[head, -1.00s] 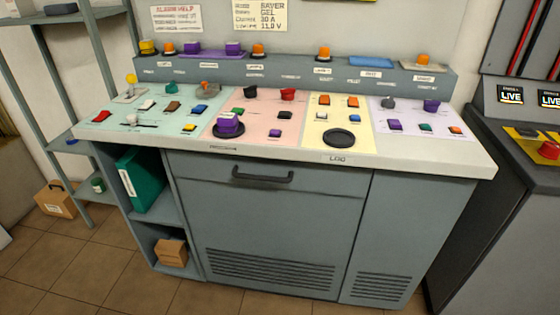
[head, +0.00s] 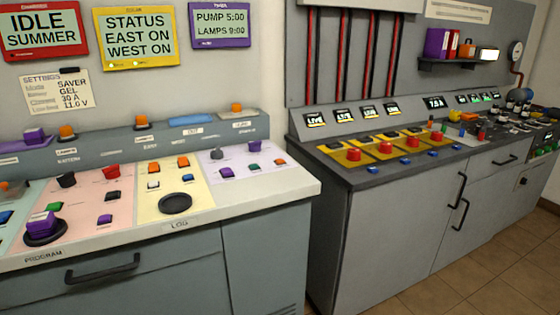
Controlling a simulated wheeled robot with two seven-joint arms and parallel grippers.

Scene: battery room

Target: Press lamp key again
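The control desk (head: 268,198) fills the left of the head view, with coloured panels of keys and knobs. The yellow panel (head: 150,207) carries orange keys (head: 153,168), a blue key (head: 186,179) and a black round pad (head: 175,203). The pale purple panel (head: 233,150) has a purple key (head: 227,172), a green key (head: 254,167) and an orange key (head: 280,162). Small labels run along the raised back ledge; they are too small to read surely, so I cannot tell which key is the lamp key. Neither gripper is in view.
A second grey console (head: 350,172) with red buttons (head: 356,151) stands to the right, past a narrow gap. Wall signs (head: 138,38) read "IDLE SUMMER", "STATUS EAST ON WEST ON" and "PUMP 5:00 LAMPS 9:00". Tiled floor (head: 500,262) is clear at lower right.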

